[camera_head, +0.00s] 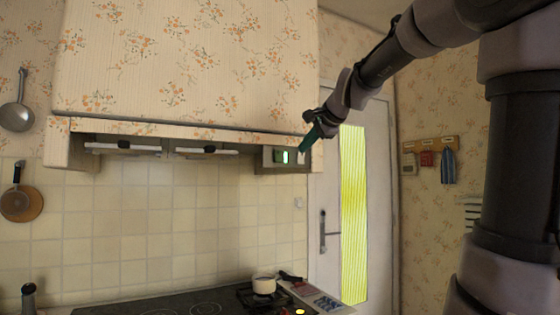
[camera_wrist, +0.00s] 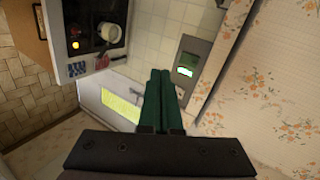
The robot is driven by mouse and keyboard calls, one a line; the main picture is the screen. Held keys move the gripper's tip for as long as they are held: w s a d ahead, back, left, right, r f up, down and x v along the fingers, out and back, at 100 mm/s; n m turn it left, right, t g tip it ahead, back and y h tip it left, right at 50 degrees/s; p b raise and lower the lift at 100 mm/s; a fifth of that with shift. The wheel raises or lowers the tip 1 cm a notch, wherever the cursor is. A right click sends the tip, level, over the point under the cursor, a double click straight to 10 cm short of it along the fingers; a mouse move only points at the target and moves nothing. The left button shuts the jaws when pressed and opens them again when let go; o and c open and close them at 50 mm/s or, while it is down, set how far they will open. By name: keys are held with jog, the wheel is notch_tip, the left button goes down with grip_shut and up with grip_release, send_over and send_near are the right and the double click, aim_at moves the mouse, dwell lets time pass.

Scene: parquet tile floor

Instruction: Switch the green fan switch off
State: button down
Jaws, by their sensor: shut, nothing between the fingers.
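The green fan switch (camera_head: 282,157) is a small lit green and white rocker on a grey panel under the right end of the range hood. My gripper (camera_head: 306,147) is just right of the panel in the head view. In the wrist view its two green fingers (camera_wrist: 160,72) are together and empty, a little left of the switch and apart from it.
The floral range hood (camera_head: 190,60) fills the upper wall. Below is a dark stove (camera_head: 140,303) with a white pot (camera_head: 264,284) and a lit yellow light (camera_head: 300,311). A white door (camera_head: 325,215) with a yellow pane stands right. Free room lies between hood and stove.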

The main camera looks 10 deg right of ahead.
aim_at(278, 162)
jog(key=shift+m+t, duration=0.4)
jog(key=shift+m, duration=0.4)
jog(key=w+r, duration=0.1)
jog(key=w, duration=0.1)
jog(key=w+r, duration=0.2)
jog(key=shift+w, duration=0.1)
jog(key=x, duration=1.4)
jog(key=shift+a, duration=0.1)
jog(key=shift+w+f, duration=0.25)
jog(key=shift+f, duration=0.1)
jog(key=shift+r, duration=0.2)
